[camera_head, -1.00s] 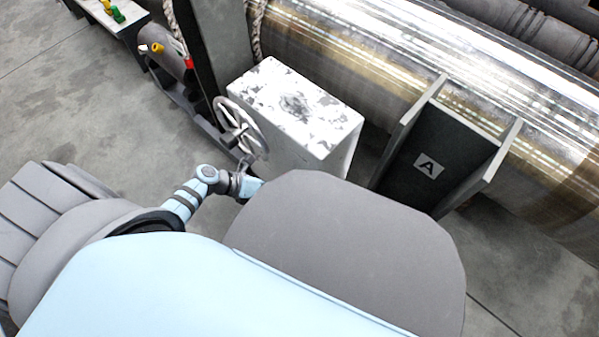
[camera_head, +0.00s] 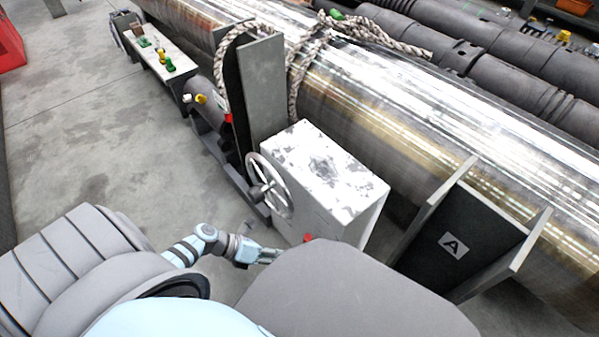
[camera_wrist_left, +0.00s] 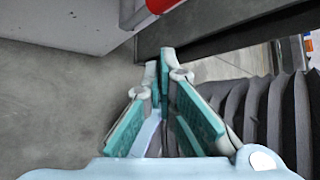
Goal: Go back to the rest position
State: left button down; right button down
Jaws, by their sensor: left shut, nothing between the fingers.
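My left gripper (camera_head: 276,256) is at the end of my blue and grey left arm, low in front of the white cabinet (camera_head: 325,170). It is empty. In the left wrist view its teal-padded fingers (camera_wrist_left: 164,62) come together at the tips with nothing between them. A small red part (camera_head: 308,238) shows near the gripper at the cabinet's foot. It cannot be told whether the gripper touches it. My right gripper is not in view.
A grey handwheel (camera_head: 268,186) sits on the cabinet's left side. A large shiny barrel (camera_head: 400,110) with rope (camera_head: 300,70) lies behind, on a support marked A (camera_head: 455,245). A bench (camera_head: 160,58) with small coloured items stands upper left. The floor (camera_head: 90,140) at left is clear.

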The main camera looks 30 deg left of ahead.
pick_arm(q)
jog(key=shift+s+a, duration=0.25)
jog(key=shift+a, duration=0.3)
jog(key=shift+s+a, duration=0.25)
jog(key=shift+a, duration=0.25)
